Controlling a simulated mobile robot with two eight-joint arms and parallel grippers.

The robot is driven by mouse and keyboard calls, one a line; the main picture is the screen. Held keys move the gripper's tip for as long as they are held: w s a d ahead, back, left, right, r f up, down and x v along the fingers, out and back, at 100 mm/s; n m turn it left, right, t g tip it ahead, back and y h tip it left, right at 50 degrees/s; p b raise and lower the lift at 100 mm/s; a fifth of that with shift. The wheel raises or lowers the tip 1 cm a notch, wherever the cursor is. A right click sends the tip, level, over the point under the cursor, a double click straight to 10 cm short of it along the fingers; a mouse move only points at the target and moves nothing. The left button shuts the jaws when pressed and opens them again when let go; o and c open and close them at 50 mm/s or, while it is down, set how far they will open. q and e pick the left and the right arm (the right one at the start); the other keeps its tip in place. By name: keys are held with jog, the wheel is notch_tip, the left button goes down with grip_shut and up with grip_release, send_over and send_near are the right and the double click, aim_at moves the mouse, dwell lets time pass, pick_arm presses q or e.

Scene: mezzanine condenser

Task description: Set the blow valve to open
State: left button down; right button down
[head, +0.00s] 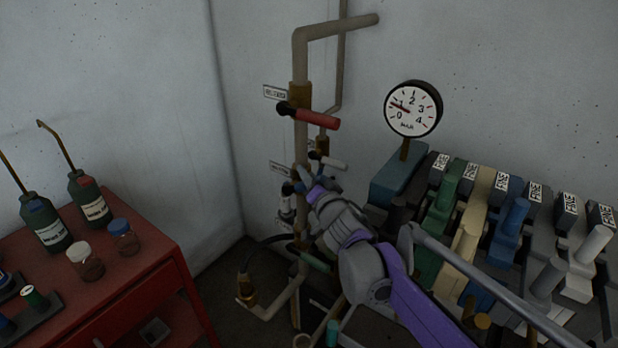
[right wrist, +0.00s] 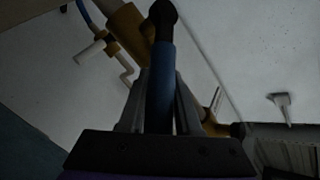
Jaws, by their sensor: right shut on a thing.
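A pipe stand (head: 300,100) against the wall carries several lever valves, and I cannot read which label names the blow valve. A blue lever handle (right wrist: 160,85) with a black end runs between the fingers of my right gripper (right wrist: 158,105) in the right wrist view. In the head view my right gripper (head: 312,186) is at the middle of the stand, shut on this blue handle, whose dark end (head: 288,188) shows at its left. The gripper hides most of the handle and valve body. My left gripper is not in view.
A red lever (head: 318,121) sits above my gripper, a white lever (head: 333,163) just above it, a green lever (head: 315,261) below. A gauge (head: 413,108) and coloured pedal-like levers (head: 440,215) stand right. A red cart (head: 130,262) with bottles and jars stands left.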

jog(key=c, duration=0.6)
grip_release()
jog(key=b+v, duration=0.1)
jog(key=v, duration=1)
jog(key=shift+w, duration=0.1)
